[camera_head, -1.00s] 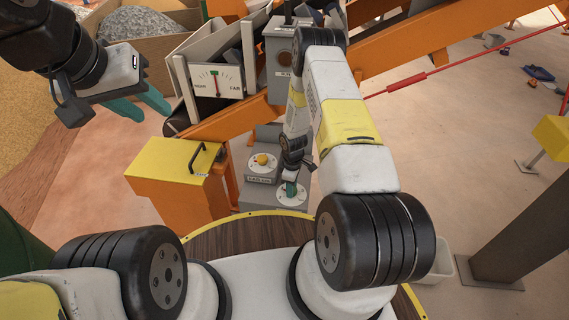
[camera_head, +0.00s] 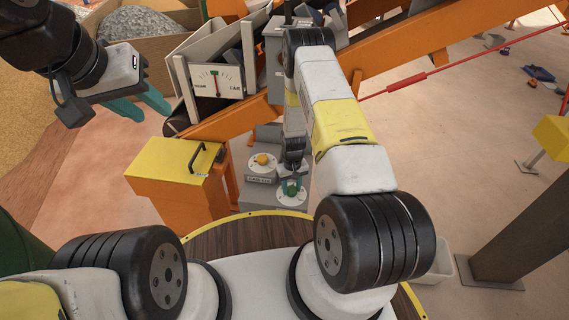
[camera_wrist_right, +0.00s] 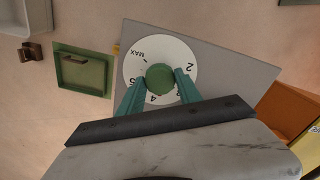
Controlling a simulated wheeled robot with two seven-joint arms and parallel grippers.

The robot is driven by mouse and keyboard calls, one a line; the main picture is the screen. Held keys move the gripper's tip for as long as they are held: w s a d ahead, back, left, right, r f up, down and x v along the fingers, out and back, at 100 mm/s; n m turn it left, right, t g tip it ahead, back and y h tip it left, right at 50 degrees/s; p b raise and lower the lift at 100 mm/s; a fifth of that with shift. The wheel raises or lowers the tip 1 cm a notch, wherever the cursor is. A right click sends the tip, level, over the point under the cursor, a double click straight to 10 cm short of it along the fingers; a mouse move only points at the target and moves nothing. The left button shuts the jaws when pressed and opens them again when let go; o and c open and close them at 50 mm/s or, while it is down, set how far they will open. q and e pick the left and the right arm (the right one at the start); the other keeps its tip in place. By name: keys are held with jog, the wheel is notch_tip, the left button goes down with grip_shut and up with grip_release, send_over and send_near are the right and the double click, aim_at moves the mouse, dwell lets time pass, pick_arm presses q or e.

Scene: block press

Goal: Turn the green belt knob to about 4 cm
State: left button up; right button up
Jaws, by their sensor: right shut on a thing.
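The green belt knob (camera_head: 291,189) sits on a white dial (camera_head: 290,200) on a grey box in the head view. In the right wrist view the round knob (camera_wrist_right: 160,80) is in the middle of the dial (camera_wrist_right: 135,65), which is marked with 2, 4, 5 and MAX. My right gripper (camera_wrist_right: 159,92) is shut on the knob, with one teal finger at each side. The fingers hide part of the scale, and I cannot make out a pointer. My left gripper (camera_head: 142,104) is open and empty, raised at the upper left.
A second dial with a yellow knob (camera_head: 262,160) is just behind. A yellow-topped orange box with a black handle (camera_head: 197,158) stands to the left. A gauge (camera_head: 217,81) and an orange conveyor frame (camera_head: 235,122) lie beyond. Open floor is at the right.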

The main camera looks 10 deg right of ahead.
aim_at(292, 189)
jog(key=shift+m, duration=1.2)
jog(key=o, duration=1.4)
jog(key=shift+c, duration=0.2)
notch_tip(292, 189, up, 8)
jog(key=shift+f, duration=0.1)
